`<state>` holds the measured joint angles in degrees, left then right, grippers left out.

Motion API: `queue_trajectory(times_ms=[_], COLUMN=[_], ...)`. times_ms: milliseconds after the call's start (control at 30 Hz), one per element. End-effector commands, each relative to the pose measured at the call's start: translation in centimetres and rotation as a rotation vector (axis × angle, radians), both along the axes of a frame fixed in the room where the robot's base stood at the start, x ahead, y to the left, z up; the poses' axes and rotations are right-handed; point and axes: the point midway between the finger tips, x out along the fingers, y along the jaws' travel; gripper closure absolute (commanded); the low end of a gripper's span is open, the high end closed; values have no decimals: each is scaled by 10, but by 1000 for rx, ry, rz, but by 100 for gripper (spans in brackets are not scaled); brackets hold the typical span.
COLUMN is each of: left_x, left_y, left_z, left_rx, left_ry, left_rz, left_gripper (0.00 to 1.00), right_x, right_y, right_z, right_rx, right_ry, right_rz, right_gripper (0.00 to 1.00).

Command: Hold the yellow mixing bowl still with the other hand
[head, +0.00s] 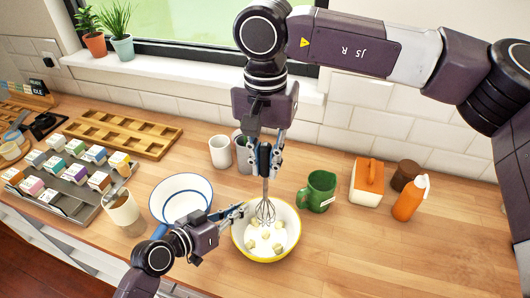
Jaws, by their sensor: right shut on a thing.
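The yellow mixing bowl (293,238), white inside with a yellow rim, stands on the wooden counter with several pale yellow chunks in it. My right gripper (264,172) is above the bowl, shut on the handle of a wire whisk (266,211). The whisk hangs upright with its wires inside the bowl. My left gripper (238,214) is at the bowl's left rim, its fingertips at or over the edge. I cannot tell whether its fingers are closed on the rim.
A white bowl with a blue rim (181,187) stands close left, behind my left gripper. A white mug (220,151), green mug (318,190), orange-lidded box (368,182) and orange bottle (409,199) stand around. A tray of small boxes (92,211) is at left. The front right counter is clear.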

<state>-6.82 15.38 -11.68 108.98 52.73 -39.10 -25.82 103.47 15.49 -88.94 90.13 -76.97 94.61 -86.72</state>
Motion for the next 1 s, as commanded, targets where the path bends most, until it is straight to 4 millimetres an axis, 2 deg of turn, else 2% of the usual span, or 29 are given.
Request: queue_trajectory(times_ms=[33,600,1000], left_x=[-3,-4,-4], left_y=[-1,-1,-1], left_z=[-6,-8,-8], left_rx=[4,5,6], left_ry=[13,17,18], left_rz=[-5,-7,-7], left_gripper=[100,100,100], right_x=[0,0,0], right_y=[-1,0,0], right_z=[-5,-56,-75], right_rx=[-2,-1,0], right_ry=[2,1,-1], right_rz=[-1,0,1], right_gripper=[100,100,100])
